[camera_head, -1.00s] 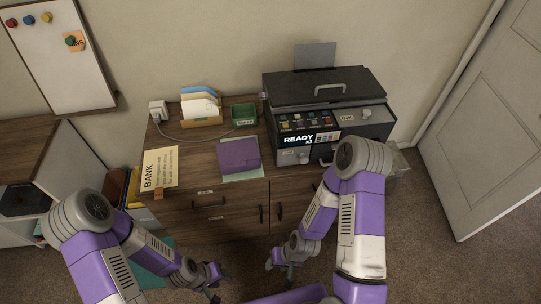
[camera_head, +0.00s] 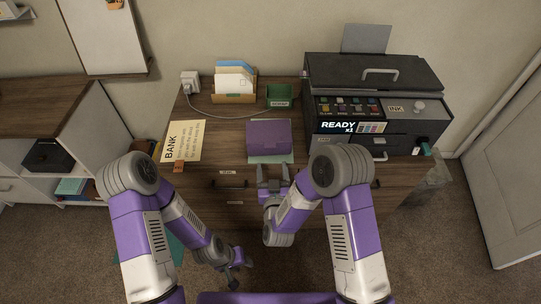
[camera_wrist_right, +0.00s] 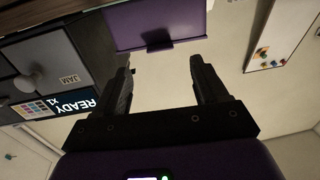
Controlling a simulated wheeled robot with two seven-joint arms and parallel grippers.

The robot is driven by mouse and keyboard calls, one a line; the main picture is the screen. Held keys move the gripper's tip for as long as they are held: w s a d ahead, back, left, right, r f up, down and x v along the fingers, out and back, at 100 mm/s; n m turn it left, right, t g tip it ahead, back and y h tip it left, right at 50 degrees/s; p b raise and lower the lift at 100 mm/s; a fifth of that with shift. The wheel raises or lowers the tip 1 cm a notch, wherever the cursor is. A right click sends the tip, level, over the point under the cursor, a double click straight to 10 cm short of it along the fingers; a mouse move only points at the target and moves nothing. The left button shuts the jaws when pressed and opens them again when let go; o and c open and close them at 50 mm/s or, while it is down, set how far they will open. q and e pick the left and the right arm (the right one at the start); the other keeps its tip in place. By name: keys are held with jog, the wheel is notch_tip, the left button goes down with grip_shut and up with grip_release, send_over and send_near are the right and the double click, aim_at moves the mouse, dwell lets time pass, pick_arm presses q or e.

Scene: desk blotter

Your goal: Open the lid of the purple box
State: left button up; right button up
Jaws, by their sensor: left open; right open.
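The purple box (camera_head: 268,136) sits on a pale green blotter (camera_head: 272,160) at the middle of the wooden cabinet top, and its lid looks shut. In the right wrist view the purple box (camera_wrist_right: 150,22) is at the top, with a dark tab at its edge, beyond the fingertips. My right gripper (camera_head: 273,176) is open and empty, just in front of the box with its fingers pointing at it. The open fingers also show in the right wrist view (camera_wrist_right: 162,72). My left gripper (camera_head: 240,273) hangs low in front of the cabinet, open and empty.
A black printer (camera_head: 370,100) stands to the right of the box. A yellow BANK sheet (camera_head: 183,141) lies to the left. A letter holder (camera_head: 234,85), a small green tray (camera_head: 280,96) and a white cable are behind the box.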

jog(key=b, duration=0.1)
send_near(269, 134)
jog(key=shift+w+a+f, duration=0.1)
jog(key=shift+w+f, duration=0.05)
jog(key=shift+w, duration=1.05)
grip_shut()
